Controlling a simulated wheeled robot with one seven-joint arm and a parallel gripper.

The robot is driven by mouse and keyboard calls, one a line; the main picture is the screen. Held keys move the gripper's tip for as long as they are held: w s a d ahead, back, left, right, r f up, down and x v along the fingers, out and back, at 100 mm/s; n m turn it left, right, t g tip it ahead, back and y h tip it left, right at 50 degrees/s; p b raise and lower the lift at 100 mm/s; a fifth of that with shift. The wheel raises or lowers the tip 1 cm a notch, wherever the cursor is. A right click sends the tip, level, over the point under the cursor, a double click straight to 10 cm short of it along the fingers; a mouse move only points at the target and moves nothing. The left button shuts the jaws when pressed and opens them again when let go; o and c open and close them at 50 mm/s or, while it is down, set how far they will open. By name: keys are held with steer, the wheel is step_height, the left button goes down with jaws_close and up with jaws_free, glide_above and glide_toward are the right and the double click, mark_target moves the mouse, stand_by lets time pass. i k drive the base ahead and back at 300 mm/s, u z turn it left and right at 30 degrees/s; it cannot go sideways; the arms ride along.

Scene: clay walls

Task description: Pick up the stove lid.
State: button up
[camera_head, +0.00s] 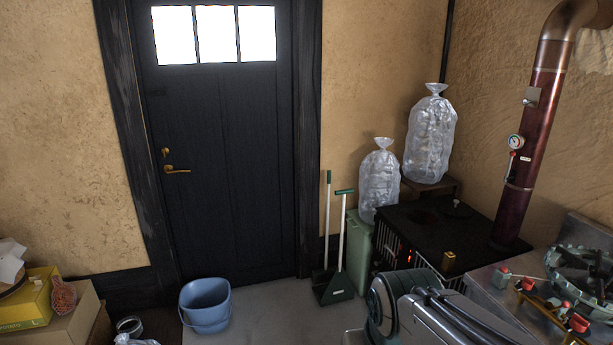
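A black stove (408,228) stands in the right corner, with a glow behind its front grille. Its flat dark top carries a faint round patch and a small light knob (456,203) near the back right. The knob may belong to the stove lid, but the lid's outline is too dark to make out. A small brass-coloured block (449,258) sits at the front right of the top. Part of my arm shows at the bottom right, in front of the stove. My gripper's fingers cannot be seen.
Clear bags (379,185), a green bin (359,240), a dustpan (333,288) and a blue bucket (206,307) stand left of the stove.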

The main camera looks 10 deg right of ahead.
mark_target(455, 208)
steer(key=i, duration=3.2)
steer(key=z, duration=2.35)
steer(key=i, duration=0.5)
steer(key=u, duration=0.1)
